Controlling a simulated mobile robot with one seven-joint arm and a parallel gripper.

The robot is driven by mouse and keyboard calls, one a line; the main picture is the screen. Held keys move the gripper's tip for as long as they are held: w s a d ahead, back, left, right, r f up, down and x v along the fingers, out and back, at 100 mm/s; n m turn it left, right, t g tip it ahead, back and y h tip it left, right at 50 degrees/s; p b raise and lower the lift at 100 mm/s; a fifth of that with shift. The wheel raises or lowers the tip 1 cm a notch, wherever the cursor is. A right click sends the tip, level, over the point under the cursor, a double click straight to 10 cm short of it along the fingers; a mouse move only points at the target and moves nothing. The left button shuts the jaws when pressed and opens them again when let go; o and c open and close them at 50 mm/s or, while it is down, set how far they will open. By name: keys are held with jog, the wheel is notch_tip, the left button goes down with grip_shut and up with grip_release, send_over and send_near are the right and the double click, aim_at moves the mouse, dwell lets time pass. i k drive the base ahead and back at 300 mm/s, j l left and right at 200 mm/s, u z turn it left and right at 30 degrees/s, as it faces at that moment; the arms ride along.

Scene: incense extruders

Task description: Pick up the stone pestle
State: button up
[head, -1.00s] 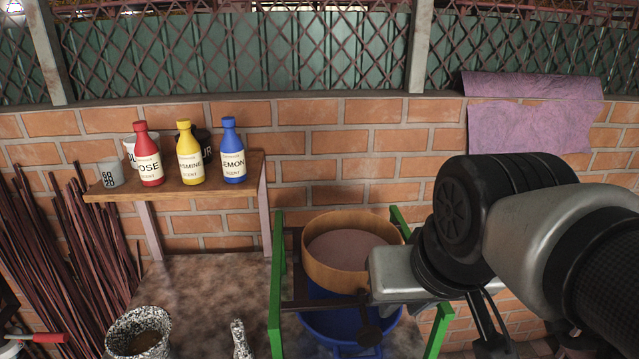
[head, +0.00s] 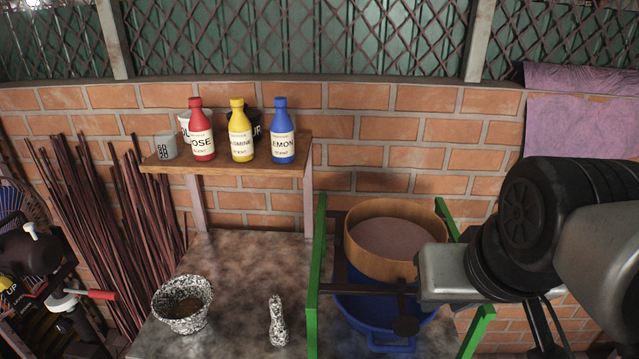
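The stone pestle (head: 277,322) is speckled black and white. It stands upright on the stone-topped table, right of the matching speckled mortar (head: 183,304), which holds something brown. My arm comes in from the right side of the head view. My gripper is at its end near the wooden sieve, well to the right of the pestle and apart from it. The fingers are dark and partly hidden, so I cannot tell whether they are open or shut.
A round wooden sieve (head: 385,262) with pinkish powder sits on a green frame (head: 316,270) above a blue basin (head: 385,325). A wooden shelf (head: 230,162) holds red, yellow and blue bottles and cups. Incense sticks (head: 110,210) lean at left. The table between mortar and pestle is clear.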

aim_at(278, 333)
jog(key=u, duration=0.4)
jog(key=k+u, duration=0.15)
jog(key=u, duration=0.6)
jog(key=k+u, duration=0.15)
jog(key=u, duration=0.2)
jog(key=z, duration=0.45)
jog(key=i+j+z, duration=0.25)
jog(key=j+z, duration=0.3)
jog(key=i+j+z, duration=0.25)
jog(key=j, duration=0.2)
jog(key=j+z, duration=0.25)
jog(key=j, duration=0.15)
